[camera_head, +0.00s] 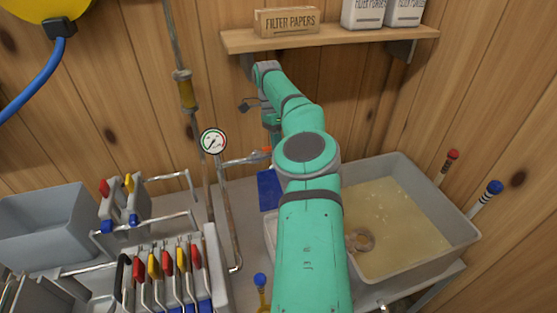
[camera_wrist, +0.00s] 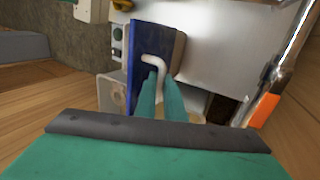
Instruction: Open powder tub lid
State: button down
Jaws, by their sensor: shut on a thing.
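The powder tub's blue lid (camera_head: 268,190) shows in the head view just left of my arm, at the far end of the pale tub (camera_head: 270,232). My arm hides much of the tub. In the wrist view the lid (camera_wrist: 139,50) looks tilted up from the tub (camera_wrist: 112,92), and a white bent handle (camera_wrist: 155,61) stands out from its face. My gripper (camera_wrist: 160,76) is shut on this handle. The exact contact at the fingertips is small and partly hidden. In the head view my gripper is hidden by my arm.
A large basin (camera_head: 470,235) of cloudy liquid stands right of my arm. A pressure gauge (camera_head: 213,141) and pipes are left of it, with a filter press (camera_head: 165,280) at the lower left. A shelf (camera_head: 330,40) hangs above my arm.

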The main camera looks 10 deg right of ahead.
jog(key=c, duration=1.8)
grip_release()
jog(key=shift+f, duration=0.25)
jog(key=shift+c, duration=0.2)
jog(key=shift+r, duration=0.1)
jog(key=shift+r, duration=0.1)
jog(key=s+a+r, duration=0.2)
jog(key=s+r, duration=1)
jog(key=s, duration=0.1)
jog(key=shift+s+r, duration=0.4)
jog(key=shift+s, duration=0.1)
